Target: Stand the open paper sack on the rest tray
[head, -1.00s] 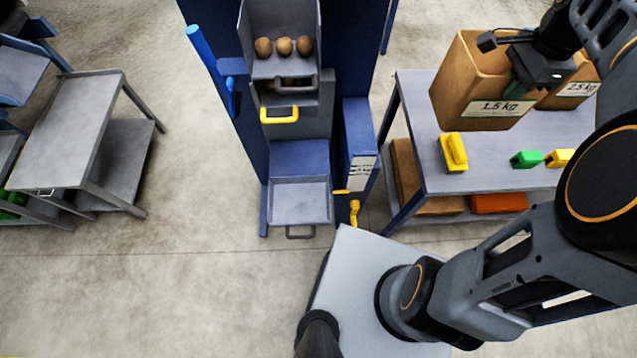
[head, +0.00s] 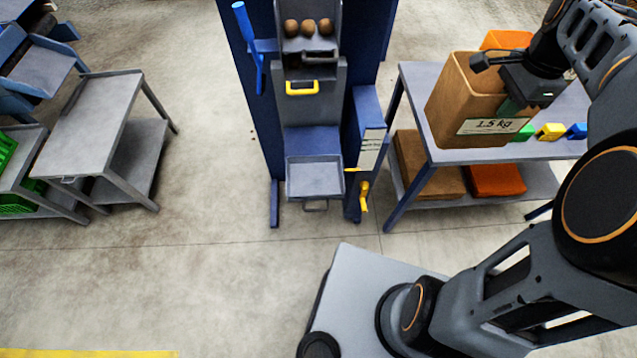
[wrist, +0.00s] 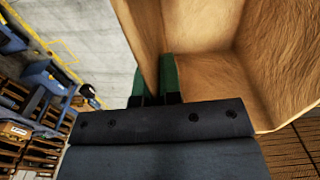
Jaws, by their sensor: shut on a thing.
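The open brown paper sack (head: 458,95), labelled 1.5 kg, is upright in the head view, in front of the right-hand table's top. My gripper (head: 510,106) is shut on the sack's upper wall from the right. In the wrist view, green fingers (wrist: 156,82) pinch the wall of the sack (wrist: 200,40), and its open inside looks empty. I cannot tell how far its base is above the table. A shallow grey tray (head: 315,193), apparently the rest tray, is at the foot of the blue grader and is empty.
The table (head: 415,85) holds green, yellow and blue blocks and an orange bin (head: 506,40). Potatoes (head: 309,27) lie in the grader's upper chute. A yellow handle (head: 364,195) projects beside the tray. A grey side table (head: 95,115) stands left. The floor between is clear.

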